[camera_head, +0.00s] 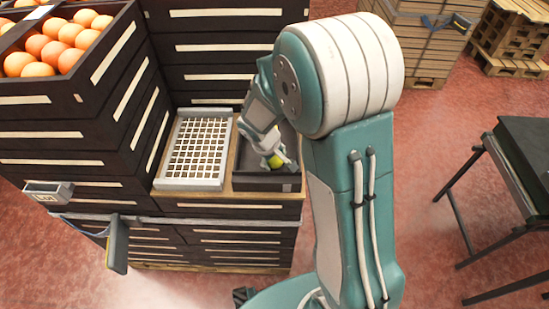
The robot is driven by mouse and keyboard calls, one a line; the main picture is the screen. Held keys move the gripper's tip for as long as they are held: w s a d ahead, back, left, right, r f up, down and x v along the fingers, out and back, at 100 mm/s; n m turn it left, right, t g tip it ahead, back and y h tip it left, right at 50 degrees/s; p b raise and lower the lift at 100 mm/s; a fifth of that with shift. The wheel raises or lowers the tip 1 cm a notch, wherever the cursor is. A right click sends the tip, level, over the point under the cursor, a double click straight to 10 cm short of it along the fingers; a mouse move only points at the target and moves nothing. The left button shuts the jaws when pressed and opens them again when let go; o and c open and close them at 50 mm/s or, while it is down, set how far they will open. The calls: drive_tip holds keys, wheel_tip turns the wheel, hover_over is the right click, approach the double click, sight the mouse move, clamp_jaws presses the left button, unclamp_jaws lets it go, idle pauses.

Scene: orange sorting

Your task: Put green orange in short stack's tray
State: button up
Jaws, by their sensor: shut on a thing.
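The green orange (275,161) is small and yellow-green, partly hidden by the fingers around it. My gripper (277,158) is shut on it and points down at the dark tray (266,184). The orange is over or inside that tray; I cannot tell whether it touches the tray floor. The dark tray sits on the right of the low crate stack's top, and my arm hides part of its right side. A pale grey grid tray (188,184) lies beside it on the left.
A taller stack of dark crates (110,108) with several oranges (38,69) in its top crate stands at left. More dark crates (226,48) rise behind the trays. A dark table (524,150) stands at right. Red floor is clear between my arm and the table.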

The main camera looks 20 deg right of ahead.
drive_tip(key=o, duration=1)
drive_tip(key=shift+f, duration=0.1)
drive_tip(key=shift+o, duration=0.2)
drive_tip(key=v, duration=1.2)
drive_tip(key=s+d+r+m+t+y, duration=0.1)
drive_tip(key=s+r+m+t, duration=0.1)
drive_tip(key=s+r, duration=0.4)
drive_tip(key=s+d+r+m+t+y, duration=0.1)
drive_tip(key=s+r, duration=0.5)
drive_tip(key=s, duration=0.6)
drive_tip(key=shift+d+m+t+y, duration=0.35)
drive_tip(key=shift+m+t+y, duration=0.15)
drive_tip(key=shift+m, duration=0.7)
drive_tip(key=shift+s+r, duration=0.1)
